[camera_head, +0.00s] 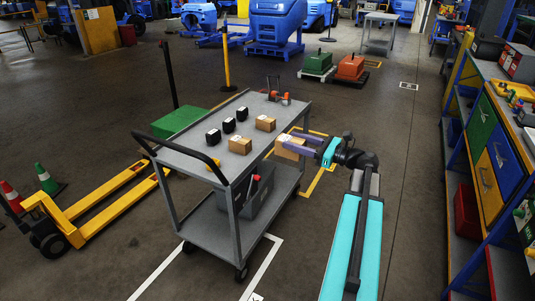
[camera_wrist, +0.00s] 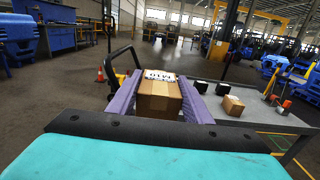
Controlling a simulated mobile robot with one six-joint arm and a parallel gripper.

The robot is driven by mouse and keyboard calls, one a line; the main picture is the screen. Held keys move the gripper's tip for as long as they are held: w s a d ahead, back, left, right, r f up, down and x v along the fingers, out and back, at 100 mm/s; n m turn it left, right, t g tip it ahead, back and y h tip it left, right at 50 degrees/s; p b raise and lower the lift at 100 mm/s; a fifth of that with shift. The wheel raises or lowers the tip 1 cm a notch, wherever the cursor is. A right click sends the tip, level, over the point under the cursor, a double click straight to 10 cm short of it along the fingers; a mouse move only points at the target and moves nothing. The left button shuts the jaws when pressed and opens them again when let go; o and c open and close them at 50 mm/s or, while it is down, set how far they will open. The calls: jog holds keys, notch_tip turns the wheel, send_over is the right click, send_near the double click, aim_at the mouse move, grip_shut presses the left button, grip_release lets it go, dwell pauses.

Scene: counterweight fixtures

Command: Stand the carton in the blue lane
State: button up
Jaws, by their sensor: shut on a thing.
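My gripper (camera_head: 290,146), with purple fingers, is shut on a brown cardboard carton (camera_head: 287,152). The carton shows a printed white label on top in the wrist view (camera_wrist: 160,100), with one finger on each side of it. In the head view it is at the right long edge of the grey cart (camera_head: 196,161); its height over the cart top is hard to tell. Two more cartons stand on the cart, one nearer (camera_head: 240,145) and one farther (camera_head: 266,123). I cannot make out a blue lane in either view.
Several black blocks (camera_head: 229,125) stand in a row on the cart, left of the cartons. An orange handled item (camera_head: 276,96) is at the cart's far end. A yellow pallet jack (camera_head: 85,215) is at left. A workbench with drawers (camera_head: 497,165) is at right.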

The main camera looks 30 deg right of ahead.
jog(key=s+d+r+m+h+p, duration=0.1)
jog(key=s+d+r+h, duration=0.1)
jog(key=s+d+r, duration=0.4)
jog(key=s+d+r+m+t+h+p, duration=0.1)
jog(key=s+d+r, duration=0.5)
jog(key=d, duration=0.8)
jog(key=s+p, duration=0.1)
jog(key=s, duration=0.2)
jog(key=shift+s+m+h, duration=0.15)
jog(key=shift+m+h, duration=0.25)
jog(key=shift+r, duration=0.1)
